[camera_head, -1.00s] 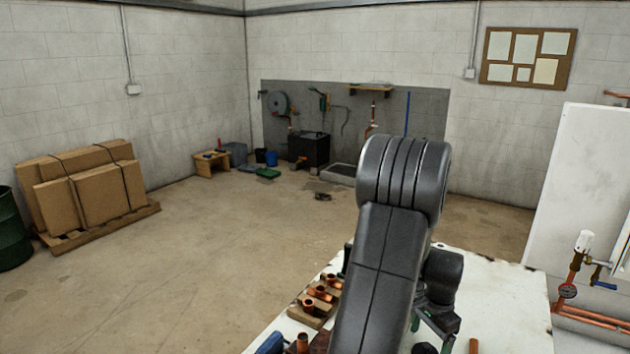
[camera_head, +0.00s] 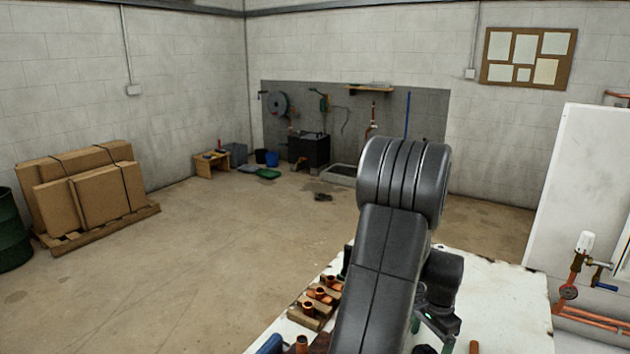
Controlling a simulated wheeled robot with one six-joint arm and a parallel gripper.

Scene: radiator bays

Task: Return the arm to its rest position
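My arm rises in the lower middle of the head camera view, its dark grey links folded upward over a white work surface (camera_head: 505,300). A thick ribbed joint is at the top, with a smaller dark part of the arm to its right. My gripper cannot be made out; the arm's own links may hide it, so its fingers and anything in them do not show.
Copper fittings in a wooden holder (camera_head: 310,318) sit on the work surface, left of my arm. A radiator (camera_head: 585,190) with a white-headed valve (camera_head: 585,243) and copper pipes stands at right. Strapped cartons (camera_head: 85,195) lie on a pallet at left. The floor between is largely clear.

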